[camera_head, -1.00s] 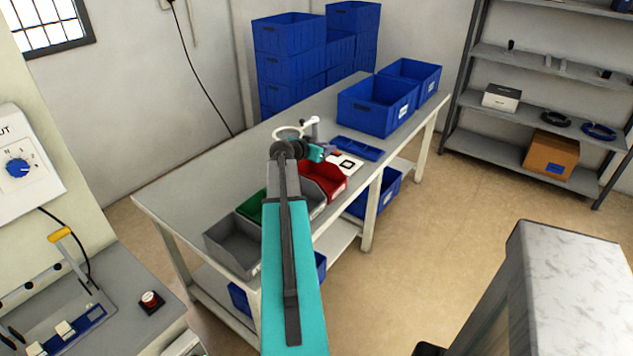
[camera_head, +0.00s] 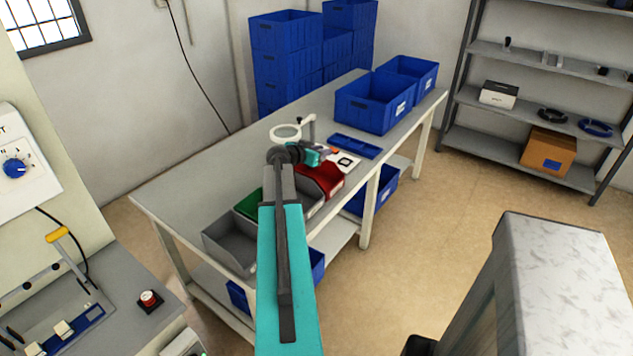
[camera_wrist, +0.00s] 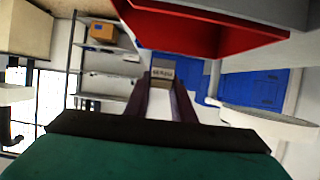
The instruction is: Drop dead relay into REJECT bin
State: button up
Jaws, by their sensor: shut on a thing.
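My gripper (camera_wrist: 162,92) points away from the wrist camera, its two dark fingers shut on a small pale block with dark print, the relay (camera_wrist: 162,74). In the head view my gripper (camera_head: 326,154) is small, over the bench beside the back end of the red bin (camera_head: 325,178); the relay is too small to make out there. The red bin also fills the top of the wrist view (camera_wrist: 215,38), close to the fingers. No REJECT lettering is readable on it. My arm hides part of the bin row.
A grey bin (camera_head: 229,246) and a green bin (camera_head: 248,204) stand in the same row on the bench (camera_head: 185,195). A ring magnifier (camera_head: 286,132) stands behind my wrist. A blue tray (camera_head: 355,146) and large blue crates (camera_head: 375,103) are farther back. The bench's left part is clear.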

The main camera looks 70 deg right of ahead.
jog(key=shift+f, duration=1.6)
jog(key=o, duration=1.1)
jog(key=shift+a, duration=0.15)
jog(key=b+v, duration=0.3)
jog(key=v, duration=1)
jog(key=shift+a, duration=0.2)
jog(key=shift+w+r, duration=0.15)
jog(key=shift+w, duration=0.05)
